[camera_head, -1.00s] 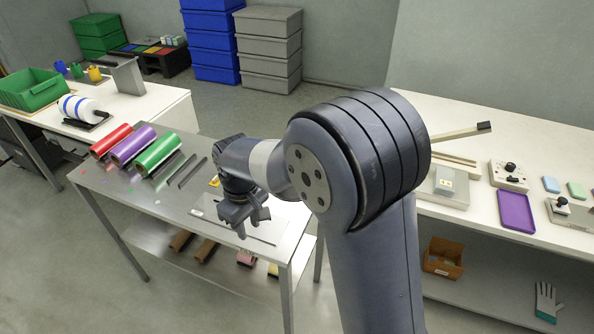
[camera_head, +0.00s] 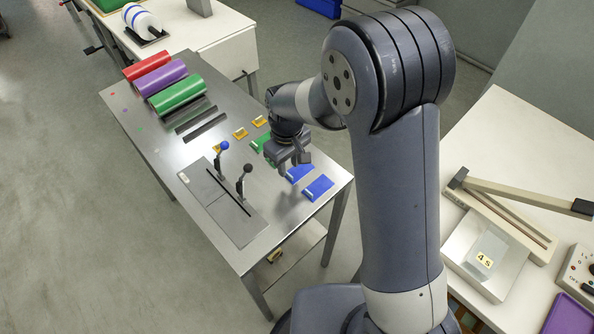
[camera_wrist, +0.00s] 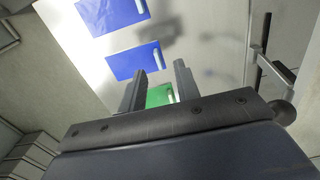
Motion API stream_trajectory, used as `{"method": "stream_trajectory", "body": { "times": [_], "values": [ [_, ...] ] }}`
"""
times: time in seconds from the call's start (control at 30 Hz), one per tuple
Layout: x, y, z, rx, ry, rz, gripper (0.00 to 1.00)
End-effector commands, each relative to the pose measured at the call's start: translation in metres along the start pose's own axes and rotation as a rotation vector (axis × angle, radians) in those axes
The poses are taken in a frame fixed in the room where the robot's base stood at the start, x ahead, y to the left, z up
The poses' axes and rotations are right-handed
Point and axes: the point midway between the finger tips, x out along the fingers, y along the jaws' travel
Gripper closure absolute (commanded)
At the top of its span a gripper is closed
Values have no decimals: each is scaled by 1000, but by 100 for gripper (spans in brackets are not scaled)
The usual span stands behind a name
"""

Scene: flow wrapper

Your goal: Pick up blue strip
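Two flat blue strips lie on the steel table near its right end, one (camera_head: 300,172) closer to my gripper and one (camera_head: 318,188) farther right. Each has a pale bar along one edge. Both show in the wrist view, the nearer one (camera_wrist: 135,62) just beyond the fingers and the other (camera_wrist: 112,14) at the top. My gripper (camera_head: 292,160) is above the table, left of the blue strips in the head view. Its two fingers (camera_wrist: 158,82) are apart with nothing held between them. A green strip (camera_wrist: 160,95) shows between the fingers, partly hidden.
Yellow strips (camera_head: 240,133) lie farther back on the table. Red, purple and green rolls (camera_head: 178,95) lie at the far left. A white bench (camera_head: 480,140) stands at right.

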Motion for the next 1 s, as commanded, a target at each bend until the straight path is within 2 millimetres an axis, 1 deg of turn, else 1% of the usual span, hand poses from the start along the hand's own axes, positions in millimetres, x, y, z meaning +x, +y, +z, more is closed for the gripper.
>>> {"method": "stream_trajectory", "body": {
  "times": [0.03, 0.23, 0.37, 0.57, 0.67, 0.93, 0.97, 1.0],
  "values": [
    [7, 0, 1, 0, -5, -2, 69],
    [34, 1, 0, 0, -5, -2, 69],
    [41, 2, 0, 0, -2, -1, 69],
    [42, 2, 0, 0, -1, 0, 69],
    [42, 2, 0, 0, -1, 0, 76],
    [42, 2, 0, 0, 0, 0, 98],
    [42, 2, 0, 0, 0, 0, 100],
    [42, 2, 0, 0, 0, 0, 100]
  ]
}}
